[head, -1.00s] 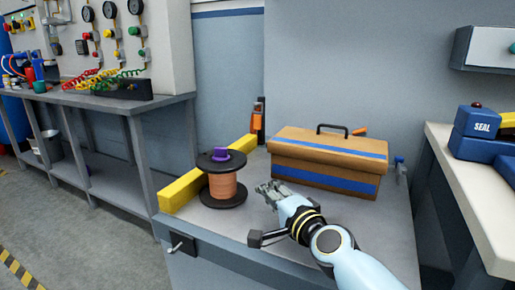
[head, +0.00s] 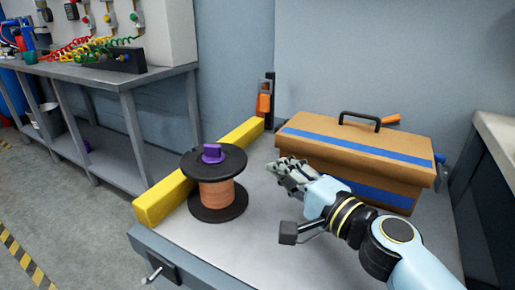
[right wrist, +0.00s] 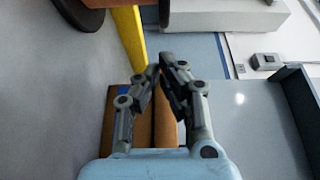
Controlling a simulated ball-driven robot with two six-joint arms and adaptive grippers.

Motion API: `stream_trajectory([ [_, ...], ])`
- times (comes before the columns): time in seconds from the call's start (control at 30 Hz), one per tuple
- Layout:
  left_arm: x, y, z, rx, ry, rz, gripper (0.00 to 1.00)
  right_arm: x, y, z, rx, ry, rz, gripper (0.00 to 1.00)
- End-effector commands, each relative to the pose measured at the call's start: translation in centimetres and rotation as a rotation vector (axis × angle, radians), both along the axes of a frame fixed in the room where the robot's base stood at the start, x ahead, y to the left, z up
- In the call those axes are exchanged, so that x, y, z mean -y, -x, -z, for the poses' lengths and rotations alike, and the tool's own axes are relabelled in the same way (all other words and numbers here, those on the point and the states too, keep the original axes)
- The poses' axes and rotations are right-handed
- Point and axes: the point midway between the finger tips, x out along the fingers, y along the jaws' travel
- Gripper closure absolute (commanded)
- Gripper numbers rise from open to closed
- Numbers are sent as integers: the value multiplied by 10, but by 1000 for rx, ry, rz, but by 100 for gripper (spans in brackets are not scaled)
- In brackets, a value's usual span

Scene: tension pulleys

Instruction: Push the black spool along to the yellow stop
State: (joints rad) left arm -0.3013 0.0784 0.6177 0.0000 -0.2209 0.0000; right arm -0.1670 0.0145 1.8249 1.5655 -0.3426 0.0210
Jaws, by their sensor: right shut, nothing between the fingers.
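The black spool (head: 217,200) stands upright on the bench top, wound with copper-coloured wire and topped by a purple knob (head: 212,153). The yellow stop (head: 160,200) is a long bar on the bench, just left of and behind the spool. Whether the lower flange touches the bar I cannot tell. My right gripper (head: 282,167) is shut and empty, to the right of the spool with a gap between them. It shows shut in the right wrist view (right wrist: 160,70), with part of a black flange (right wrist: 80,14) and the yellow bar (right wrist: 130,38) beyond. My left gripper is out of view.
A brown toolbox (head: 340,147) with blue bands stands on the bench right behind my right gripper. An orange and black tool (head: 265,98) is at the bar's far end. A clamp handle (head: 155,272) sticks out at the front edge. Bare bench (head: 250,250) lies in front.

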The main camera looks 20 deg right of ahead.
Motion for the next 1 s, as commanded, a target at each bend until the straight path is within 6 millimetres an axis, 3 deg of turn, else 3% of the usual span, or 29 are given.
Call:
stream_trajectory([
  [0.17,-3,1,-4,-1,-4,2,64,-5,-15,-1,0,-2,1,100],
  [0.6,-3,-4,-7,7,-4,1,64,-30,-84,0,-1,-1,1,100],
  [1.0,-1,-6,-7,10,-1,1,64,-34,-93,1,-2,1,1,100],
])
